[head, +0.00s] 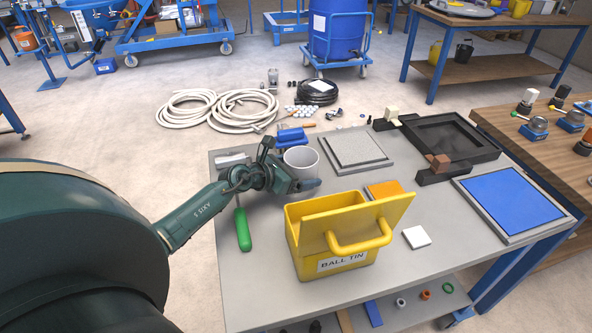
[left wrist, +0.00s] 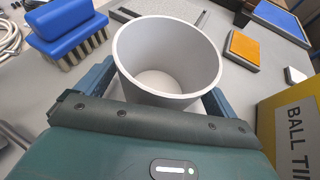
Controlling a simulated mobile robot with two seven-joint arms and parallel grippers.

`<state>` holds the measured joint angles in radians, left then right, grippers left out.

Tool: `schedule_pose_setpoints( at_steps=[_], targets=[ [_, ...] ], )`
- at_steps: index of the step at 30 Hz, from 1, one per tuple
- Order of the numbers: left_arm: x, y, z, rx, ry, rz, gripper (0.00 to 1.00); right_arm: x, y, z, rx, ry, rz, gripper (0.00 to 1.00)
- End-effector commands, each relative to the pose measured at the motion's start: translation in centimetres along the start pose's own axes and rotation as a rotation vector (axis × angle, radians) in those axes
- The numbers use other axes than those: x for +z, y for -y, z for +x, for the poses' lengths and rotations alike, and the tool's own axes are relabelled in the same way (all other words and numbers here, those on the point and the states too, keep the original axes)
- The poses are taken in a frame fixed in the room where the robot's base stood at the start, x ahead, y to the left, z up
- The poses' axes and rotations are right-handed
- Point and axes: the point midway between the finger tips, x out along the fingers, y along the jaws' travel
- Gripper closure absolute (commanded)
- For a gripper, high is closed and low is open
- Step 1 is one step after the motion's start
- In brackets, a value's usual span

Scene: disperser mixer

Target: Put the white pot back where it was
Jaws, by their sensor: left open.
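The white pot (head: 301,160) stands upright on the grey table, behind the yellow tin. It also shows in the left wrist view (left wrist: 168,62), empty, with its open rim facing up. My left gripper (head: 290,172) is at the near side of the pot. In the left wrist view its two blue fingers (left wrist: 155,90) are apart, one on each side of the pot. I cannot tell whether they touch its wall. My right gripper is not in view.
The yellow BALL TIN box (head: 340,240) stands close on the right. A blue brush (head: 291,138) is behind the pot, a green-handled tool (head: 242,228) lies left. An orange pad (head: 384,189), white tile (head: 416,237) and grey slab (head: 355,148) lie to the right.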

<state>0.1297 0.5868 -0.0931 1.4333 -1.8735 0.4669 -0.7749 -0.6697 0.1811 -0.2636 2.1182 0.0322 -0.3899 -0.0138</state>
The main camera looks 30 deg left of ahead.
Motion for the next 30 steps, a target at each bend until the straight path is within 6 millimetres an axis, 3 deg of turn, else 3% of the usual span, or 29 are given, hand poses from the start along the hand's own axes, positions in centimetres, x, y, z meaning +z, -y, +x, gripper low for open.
schedule_pose_setpoints(
  at_steps=[5,19,24,30],
  targets=[
    [0.2,-0.1,-1.1,0.001,-0.003,0.003,0.06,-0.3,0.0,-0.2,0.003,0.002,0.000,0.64],
    [0.2,0.1,-10.0,-0.002,-0.004,0.003,0.06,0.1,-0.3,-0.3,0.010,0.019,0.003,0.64],
    [0.2,0.0,-11.6,0.000,-0.002,0.000,0.06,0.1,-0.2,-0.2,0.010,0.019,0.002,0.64],
    [0.3,0.0,-12.2,0.000,0.001,0.000,0.06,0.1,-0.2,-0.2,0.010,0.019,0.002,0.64]
  ],
)
